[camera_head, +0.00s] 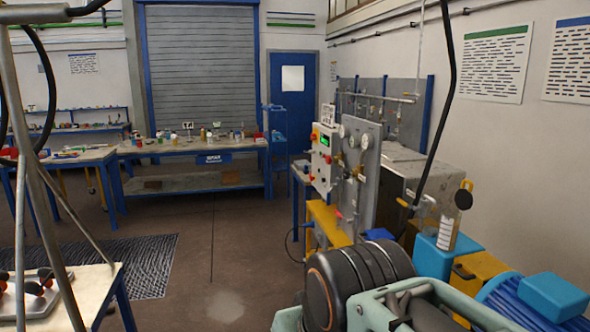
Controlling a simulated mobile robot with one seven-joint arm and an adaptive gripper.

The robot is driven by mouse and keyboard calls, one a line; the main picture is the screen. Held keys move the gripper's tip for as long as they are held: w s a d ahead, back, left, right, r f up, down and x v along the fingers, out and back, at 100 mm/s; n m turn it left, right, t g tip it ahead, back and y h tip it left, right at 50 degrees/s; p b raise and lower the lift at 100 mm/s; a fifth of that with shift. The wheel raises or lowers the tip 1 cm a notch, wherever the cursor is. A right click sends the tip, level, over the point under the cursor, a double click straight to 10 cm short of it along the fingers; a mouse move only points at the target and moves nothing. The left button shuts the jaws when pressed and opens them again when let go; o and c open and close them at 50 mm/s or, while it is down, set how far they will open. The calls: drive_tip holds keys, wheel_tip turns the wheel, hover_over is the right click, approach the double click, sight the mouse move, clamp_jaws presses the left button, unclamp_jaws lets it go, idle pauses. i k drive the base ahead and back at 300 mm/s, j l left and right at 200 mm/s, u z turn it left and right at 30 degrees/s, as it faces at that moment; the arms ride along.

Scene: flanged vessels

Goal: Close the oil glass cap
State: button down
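A small upright oil glass (447,236) with a pale, marked face stands at the right, by the blue and yellow machine parts. A dark round cap-like disc (464,195) with an orange part sits just above and to the right of it, tilted up. It appears raised off the glass, though its hinge is too small to make out. My gripper does not show in this view.
A blue block (440,258) and a yellow block (480,272) surround the glass. A dark ribbed cylinder (362,280) and a pale green frame (425,296) fill the near foreground. A control panel (324,160) stands behind. Open floor (235,245) lies left.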

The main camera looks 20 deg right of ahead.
sight(463, 197)
drive_tip(key=i+z, duration=0.35)
drive_tip(key=i, duration=0.15)
drive_tip(key=i+j+z, duration=0.3)
drive_tip(key=i, duration=0.2)
drive_tip(key=i+z, duration=0.3)
drive_tip(key=z, duration=0.2)
drive_tip(key=i+j+z, duration=0.15)
drive_tip(key=z, duration=0.35)
drive_tip(key=i+j+z, duration=0.25)
drive_tip(key=z, duration=0.25)
drive_tip(key=i+j+z, duration=0.3)
drive_tip(key=z, duration=0.2)
